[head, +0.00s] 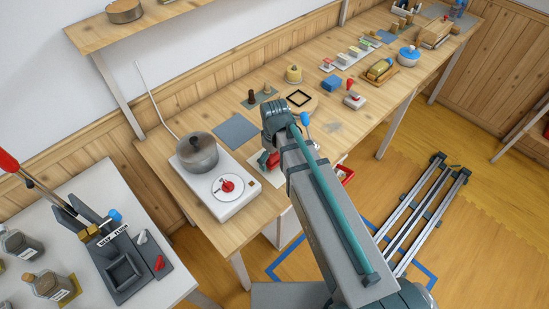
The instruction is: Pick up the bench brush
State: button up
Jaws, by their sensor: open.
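I cannot pick out the bench brush for certain; no bristles can be made out at this size. A yellow and dark piece on a wooden board (381,70) lies toward the far part of the long bench, too small to name surely. My arm rises from the lower right and its upper bend stands over the middle of the bench. My gripper does not show; it may be hidden behind my own arm.
The long wooden bench (165,150) holds a pot (197,152) on a white hotplate (222,205), a blue-grey mat (236,131) and a red-handled tool (352,96). A white table (172,286) stands lower left.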

jog(key=shift+f, duration=0.15)
jog(key=c, duration=1.1)
jog(key=shift+r+b, duration=1.05)
jog(key=shift+r, duration=4)
jog(key=o, duration=0.5)
jog(key=shift+c, duration=0.2)
jog(key=c, duration=0.3)
